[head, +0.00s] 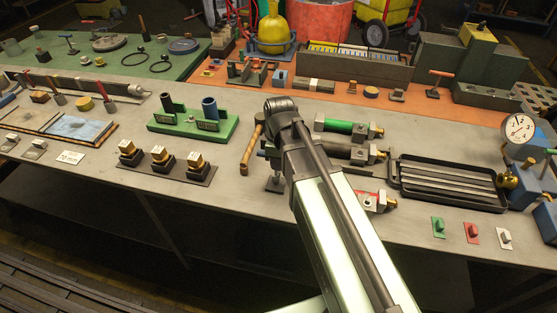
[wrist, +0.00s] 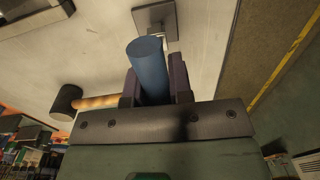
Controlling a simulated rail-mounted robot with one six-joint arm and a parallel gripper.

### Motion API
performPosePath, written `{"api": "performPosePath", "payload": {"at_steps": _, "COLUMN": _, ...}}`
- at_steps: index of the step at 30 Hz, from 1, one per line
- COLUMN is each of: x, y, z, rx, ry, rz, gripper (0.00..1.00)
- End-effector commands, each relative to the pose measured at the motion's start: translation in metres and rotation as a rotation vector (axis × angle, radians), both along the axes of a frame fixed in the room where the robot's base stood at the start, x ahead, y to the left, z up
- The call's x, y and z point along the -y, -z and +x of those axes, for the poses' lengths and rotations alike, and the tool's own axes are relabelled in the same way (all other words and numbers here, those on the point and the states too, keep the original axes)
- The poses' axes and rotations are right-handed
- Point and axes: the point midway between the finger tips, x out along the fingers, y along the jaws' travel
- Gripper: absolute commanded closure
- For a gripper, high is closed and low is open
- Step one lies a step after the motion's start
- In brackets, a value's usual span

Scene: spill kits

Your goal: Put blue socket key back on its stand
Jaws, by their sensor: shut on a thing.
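A blue cylinder, which I take to be the blue socket key (wrist: 150,68), is between the two dark fingers of my gripper (wrist: 155,90) in the wrist view. The fingers are shut on it. A small grey square plate (wrist: 153,14) with a short post lies just beyond its end. In the head view a small dark square base (head: 274,184) shows beside my arm, below the gripper; I cannot tell if this is the key's stand. My arm hides most of the gripper and the key there. A gap or contact between key and plate cannot be told.
A mallet with a wooden handle (head: 252,146) lies just left of my gripper. A green block with two upright tubes (head: 194,137) stands further left. Green and dark cylinders (head: 345,127) and a black tray (head: 450,178) are to the right.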

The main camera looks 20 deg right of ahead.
Motion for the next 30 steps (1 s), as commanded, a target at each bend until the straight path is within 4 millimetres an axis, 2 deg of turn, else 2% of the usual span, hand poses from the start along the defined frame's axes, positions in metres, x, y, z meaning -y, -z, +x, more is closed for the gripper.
{"api": "performPosePath", "payload": {"at_steps": 21, "x": 0.000, "y": 0.019, "z": 0.000, "rx": 0.000, "ry": 0.000, "rz": 0.000, "gripper": 1.00}}
{"api": "performPosePath", "payload": {"at_steps": 22, "x": 0.000, "y": 0.018, "z": 0.000, "rx": 0.000, "ry": 0.000, "rz": 0.000, "gripper": 0.77}}
{"api": "performPosePath", "payload": {"at_steps": 27, "x": 0.000, "y": 0.018, "z": 0.000, "rx": 0.000, "ry": 0.000, "rz": 0.000, "gripper": 0.51}}
{"api": "performPosePath", "payload": {"at_steps": 30, "x": 0.000, "y": 0.018, "z": 0.000, "rx": 0.000, "ry": 0.000, "rz": 0.000, "gripper": 0.50}}
